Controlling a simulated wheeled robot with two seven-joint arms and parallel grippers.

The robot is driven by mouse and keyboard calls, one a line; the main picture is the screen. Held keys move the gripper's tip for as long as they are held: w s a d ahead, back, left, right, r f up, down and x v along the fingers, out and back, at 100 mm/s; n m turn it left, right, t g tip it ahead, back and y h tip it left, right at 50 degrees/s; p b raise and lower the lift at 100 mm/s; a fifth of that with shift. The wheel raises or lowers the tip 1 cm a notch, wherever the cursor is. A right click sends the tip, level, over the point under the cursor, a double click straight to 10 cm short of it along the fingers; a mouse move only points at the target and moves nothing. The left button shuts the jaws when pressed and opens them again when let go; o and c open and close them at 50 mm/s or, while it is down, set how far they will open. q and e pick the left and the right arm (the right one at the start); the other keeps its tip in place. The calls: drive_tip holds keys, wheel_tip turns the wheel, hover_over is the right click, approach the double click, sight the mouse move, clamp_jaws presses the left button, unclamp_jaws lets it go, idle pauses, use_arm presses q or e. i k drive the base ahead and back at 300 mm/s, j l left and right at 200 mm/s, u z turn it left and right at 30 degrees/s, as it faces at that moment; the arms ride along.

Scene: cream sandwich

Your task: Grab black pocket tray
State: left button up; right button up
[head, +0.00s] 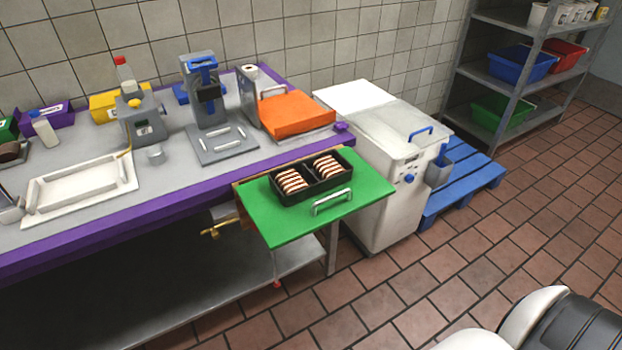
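The black pocket tray (311,187) sits on a green board (270,225) at the front right end of the counter. It has two pockets, each with a row of several brown and cream striped sandwiches (291,182). The tray is level and nothing touches it from above. Neither of my grippers shows in the head view, so their state is hidden.
A metal handle (332,201) stands on the board in front of the tray. The purple-edged counter (130,219) holds a white tray (75,190), a grey press (208,105) and an orange block (296,114). A white machine (392,160) stands close right. Tiled floor is open at right.

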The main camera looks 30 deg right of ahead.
sight(317, 185)
drive_tip(key=u, duration=0.45)
drive_tip(key=l+u, duration=0.35)
drive_tip(key=k+l+u, duration=0.2)
drive_tip(key=l+u, duration=0.15)
drive_tip(key=l, duration=0.15)
drive_tip(key=k+l+u, duration=0.15)
drive_tip(key=l+u, duration=0.15)
drive_tip(key=l, duration=0.1)
